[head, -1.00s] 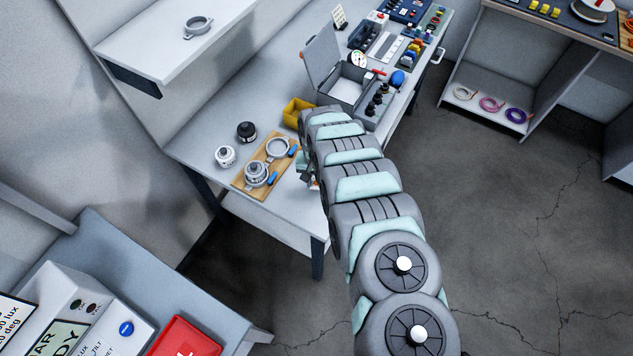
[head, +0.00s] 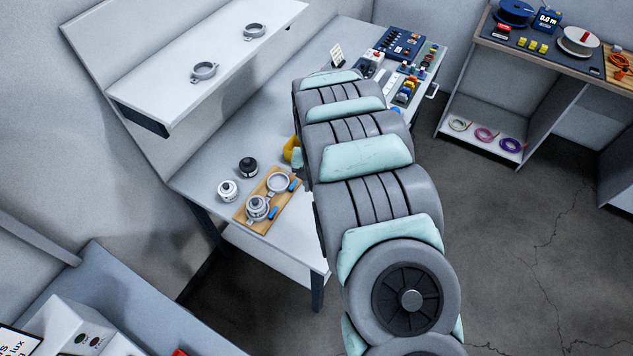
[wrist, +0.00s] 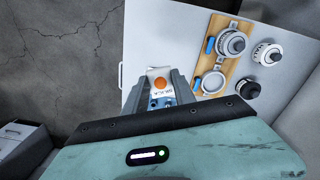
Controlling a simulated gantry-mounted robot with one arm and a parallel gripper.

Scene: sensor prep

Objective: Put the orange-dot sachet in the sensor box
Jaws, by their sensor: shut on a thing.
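The orange-dot sachet (wrist: 160,84), white with an orange dot and small print, shows in the wrist view. My gripper (wrist: 162,94) is shut on it, and the sachet sticks out past the fingertips. The bench (wrist: 155,40) lies beyond and below it. In the head view my arm covers the gripper and the sachet. The open-lidded grey box on the bench, likely the sensor box, is now hidden behind my arm in the head view and is not in the wrist view.
A wooden board (head: 243,216) with ring clamps and blue pieces lies on the bench. A white-topped part (head: 228,191) and a black part (head: 248,167) stand beside it. A yellow bin (head: 291,150) is partly hidden by my arm. A shelf (head: 150,90) overhangs the back.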

